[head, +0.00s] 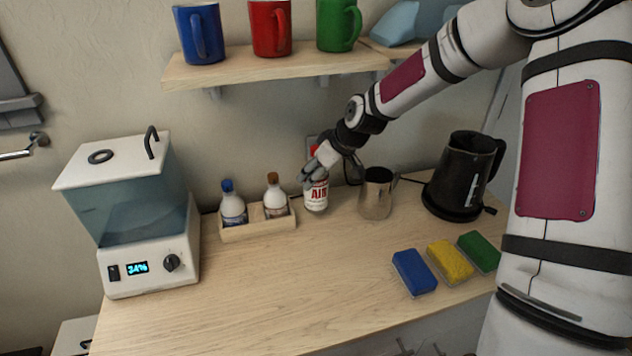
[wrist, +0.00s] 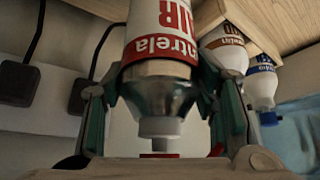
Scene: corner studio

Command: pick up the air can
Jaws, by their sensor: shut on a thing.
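The air can (head: 317,194) is white with red bands and red "AIR" lettering. It stands upright at the back of the counter in the head view, right of a small wooden tray. My gripper (head: 318,166) reaches down to its upper part and covers its top. In the wrist view the air can (wrist: 163,75) appears upside down, its silver shoulder and white nozzle between the two fingers. My gripper (wrist: 163,108) is shut on the can. I cannot tell whether the can's base touches the counter.
The wooden tray (head: 259,227) holds a blue-capped bottle (head: 233,207) and a brown-capped bottle (head: 275,200) close on the left. A metal pitcher (head: 376,196) and black kettle (head: 462,178) stand right. Above is a mug shelf (head: 280,67).

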